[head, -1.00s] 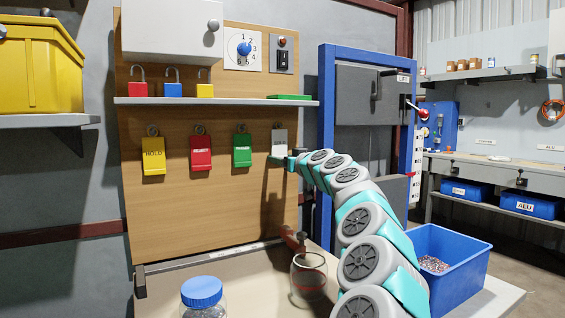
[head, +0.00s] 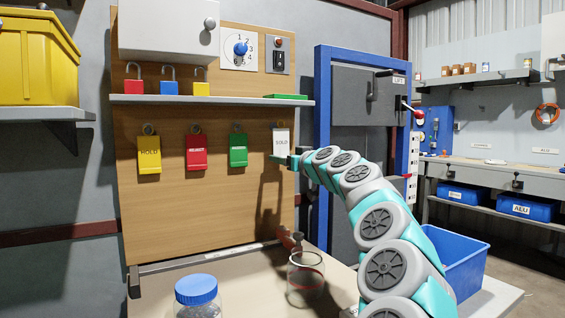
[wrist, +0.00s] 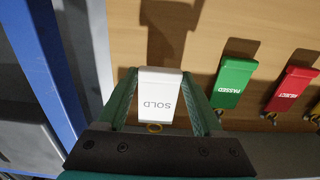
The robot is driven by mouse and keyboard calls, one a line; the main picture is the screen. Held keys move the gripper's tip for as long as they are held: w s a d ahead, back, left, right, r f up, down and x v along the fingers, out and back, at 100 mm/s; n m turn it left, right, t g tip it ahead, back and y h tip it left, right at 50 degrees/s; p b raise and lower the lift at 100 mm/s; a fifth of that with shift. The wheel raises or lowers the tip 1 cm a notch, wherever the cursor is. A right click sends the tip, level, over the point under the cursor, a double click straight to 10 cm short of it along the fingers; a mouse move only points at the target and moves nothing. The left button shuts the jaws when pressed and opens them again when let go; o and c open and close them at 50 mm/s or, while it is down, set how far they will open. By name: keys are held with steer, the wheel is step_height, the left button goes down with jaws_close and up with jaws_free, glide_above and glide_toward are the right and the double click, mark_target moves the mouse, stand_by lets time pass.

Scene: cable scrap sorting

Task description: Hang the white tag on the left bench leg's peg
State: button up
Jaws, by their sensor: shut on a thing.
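The white tag (head: 281,143), lettered SOLD, is upright in front of the wooden board, at the right end of a row of tags. My gripper (head: 284,159) is shut on it; the wrist view shows the tag (wrist: 160,92) between the two fingers (wrist: 160,76), with its brass ring (wrist: 154,128) visible. I cannot tell whether the ring is still on a board hook. The workbench (head: 490,174) stands far right at the back. Its left leg (head: 428,200) shows partly; I cannot make out a peg on it.
Yellow (head: 149,155), red (head: 197,153) and green (head: 238,151) tags hang left of the white one. A shelf with padlocks (head: 215,100) is above. A blue-framed cabinet (head: 324,130), jar (head: 197,295), glass vessel (head: 306,275) and blue bin (head: 462,255) are nearby.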

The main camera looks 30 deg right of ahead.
steer(key=shift+s+a+b, duration=0.1)
steer(key=shift+s+b, duration=0.5)
steer(key=shift+s, duration=0.6)
